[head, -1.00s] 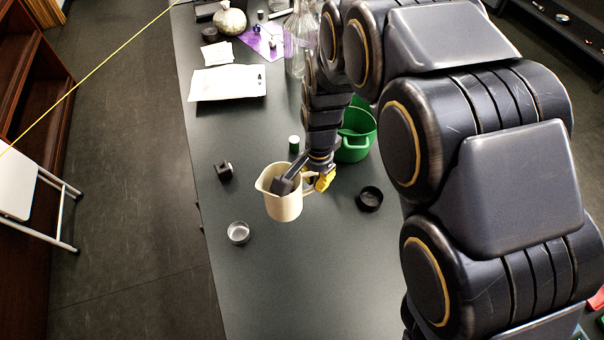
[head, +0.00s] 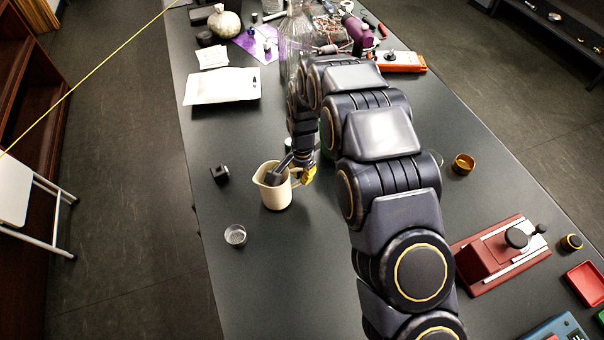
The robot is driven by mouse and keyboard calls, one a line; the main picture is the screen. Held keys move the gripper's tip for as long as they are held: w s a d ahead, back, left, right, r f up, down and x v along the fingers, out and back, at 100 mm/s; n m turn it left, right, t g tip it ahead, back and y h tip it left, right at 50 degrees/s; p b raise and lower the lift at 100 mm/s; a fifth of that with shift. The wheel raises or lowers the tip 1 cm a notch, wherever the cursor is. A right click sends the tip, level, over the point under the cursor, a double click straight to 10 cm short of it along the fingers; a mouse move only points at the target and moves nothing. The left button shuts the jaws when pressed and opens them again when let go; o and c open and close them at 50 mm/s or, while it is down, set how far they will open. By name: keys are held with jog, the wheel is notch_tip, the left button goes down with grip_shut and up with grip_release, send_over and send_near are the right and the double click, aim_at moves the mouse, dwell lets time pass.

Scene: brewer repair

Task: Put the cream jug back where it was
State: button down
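The cream jug (head: 277,197) is upright near the middle of the table in the head view, its spout toward the left and its handle toward the right. My gripper (head: 291,173) is at its handle side. A dark finger reaches over the rim into the jug, and a yellow-tipped part is outside by the handle. The gripper appears shut on the jug's wall or handle; the exact contact is hidden. I cannot tell whether the jug's base touches the table.
A small clear dish (head: 235,236) is in front-left of the jug, and a small black block (head: 220,174) is to its left. White papers (head: 222,86) lie behind. A red device (head: 500,255) is at right. My arm hides the table just right of the jug.

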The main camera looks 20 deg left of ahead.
jog(key=shift+f, duration=0.3)
jog(key=c, duration=1.2)
grip_release()
jog(key=shift+f, duration=0.1)
jog(key=shift+o, duration=0.2)
notch_tip(320, 180, up, 11)
jog(key=shift+d+r, duration=0.1)
jog(key=shift+r, duration=0.05)
jog(key=shift+s+d+r, duration=0.1)
jog(key=shift+s+r, duration=0.05)
jog(key=shift+r, duration=0.3)
